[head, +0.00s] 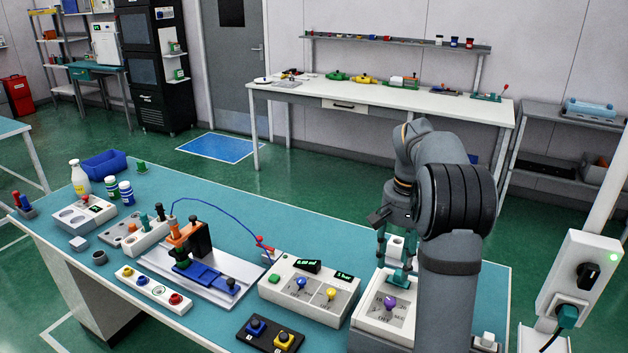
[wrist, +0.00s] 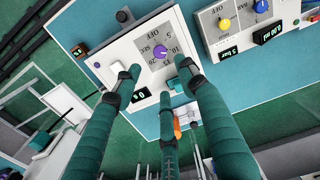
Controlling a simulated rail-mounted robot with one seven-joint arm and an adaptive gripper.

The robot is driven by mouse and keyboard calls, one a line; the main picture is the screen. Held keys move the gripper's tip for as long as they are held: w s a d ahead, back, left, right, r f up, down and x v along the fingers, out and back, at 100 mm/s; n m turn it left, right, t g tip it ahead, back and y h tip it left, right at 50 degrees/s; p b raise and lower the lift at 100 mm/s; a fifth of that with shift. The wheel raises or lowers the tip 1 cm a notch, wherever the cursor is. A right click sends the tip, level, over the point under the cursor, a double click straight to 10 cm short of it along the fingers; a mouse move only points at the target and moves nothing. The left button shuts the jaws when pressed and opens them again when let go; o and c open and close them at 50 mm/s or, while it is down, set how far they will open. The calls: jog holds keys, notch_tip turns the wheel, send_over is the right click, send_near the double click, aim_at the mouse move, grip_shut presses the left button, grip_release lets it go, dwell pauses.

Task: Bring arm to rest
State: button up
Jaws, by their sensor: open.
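My arm reaches over the right end of the teal-topped bench (head: 150,195). My gripper (head: 394,255) is above the back part of a white box with a purple knob (head: 390,303). In the wrist view my gripper's teal fingers (wrist: 158,90) are spread apart with nothing between them. The purple knob (wrist: 160,52) and its printed dial show just beyond the fingertips. A teal part (wrist: 178,84) on the box is close to one finger. I cannot tell whether the finger touches it.
A control box with blue and yellow knobs (head: 308,290) stands left of my gripper. An orange and blue fixture (head: 195,255) and a button strip (head: 155,288) are further left. A post with a socket box (head: 578,275) stands right. Green floor lies behind the bench.

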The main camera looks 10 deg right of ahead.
aim_at(390, 301)
notch_tip(390, 301, down, 12)
jog(key=shift+f, duration=0.1)
dwell(0.5)
